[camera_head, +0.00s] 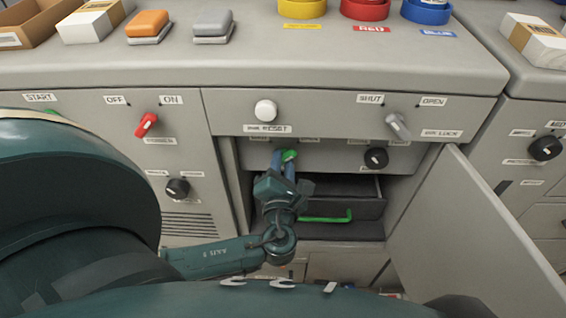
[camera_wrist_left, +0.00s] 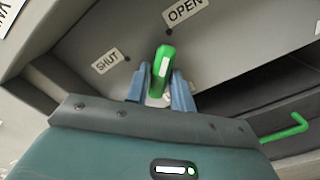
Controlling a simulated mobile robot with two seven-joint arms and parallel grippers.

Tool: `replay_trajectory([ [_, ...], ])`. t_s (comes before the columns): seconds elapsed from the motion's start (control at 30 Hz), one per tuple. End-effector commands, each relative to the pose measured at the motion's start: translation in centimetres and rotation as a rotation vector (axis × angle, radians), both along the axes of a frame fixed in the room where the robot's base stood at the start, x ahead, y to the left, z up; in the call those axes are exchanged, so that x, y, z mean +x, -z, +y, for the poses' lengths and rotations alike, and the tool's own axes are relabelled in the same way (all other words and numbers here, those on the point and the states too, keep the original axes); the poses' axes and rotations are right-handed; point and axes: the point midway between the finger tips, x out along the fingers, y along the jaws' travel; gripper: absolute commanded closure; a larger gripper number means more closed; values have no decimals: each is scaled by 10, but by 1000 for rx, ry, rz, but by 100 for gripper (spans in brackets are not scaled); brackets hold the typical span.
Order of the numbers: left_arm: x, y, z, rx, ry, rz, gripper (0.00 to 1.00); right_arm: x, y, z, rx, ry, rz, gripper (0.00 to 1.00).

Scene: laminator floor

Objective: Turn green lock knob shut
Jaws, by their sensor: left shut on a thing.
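The green lock knob (camera_head: 289,155) is on the recessed panel inside the open bay of the grey cabinet. My left gripper (camera_head: 284,166) reaches up to it from below, and its blue fingers are shut on the knob. In the left wrist view the green knob (camera_wrist_left: 164,60) stands between the fingers of the left gripper (camera_wrist_left: 163,90). Its upper end points towards the mark by the OPEN label (camera_wrist_left: 185,11), and the SHUT label (camera_wrist_left: 107,61) lies to its left. The knob's base is partly hidden by the fingers. My right gripper is not in view.
An open door (camera_head: 470,235) stands at the right of the bay. A drawer with a green handle (camera_head: 326,218) sits below the knob panel. A black knob (camera_head: 376,158) is to the right, a grey lever knob (camera_head: 397,124) above it, and a red knob (camera_head: 147,124) at left.

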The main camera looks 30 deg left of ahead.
Motion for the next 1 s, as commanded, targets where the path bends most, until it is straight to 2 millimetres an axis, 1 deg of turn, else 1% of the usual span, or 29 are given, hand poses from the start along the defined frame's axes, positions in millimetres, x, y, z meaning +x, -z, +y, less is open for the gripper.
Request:
replay_trajectory([
  [0.27,0,-1,0,-36,1,-21,99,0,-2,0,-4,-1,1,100],
  [0.43,0,-1,0,-113,-1,-68,99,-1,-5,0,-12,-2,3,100],
  [0.73,1,-1,0,-336,-2,-206,99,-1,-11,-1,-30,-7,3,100],
  [1.0,1,0,-1,-556,-1,-341,99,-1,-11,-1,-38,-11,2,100],
])
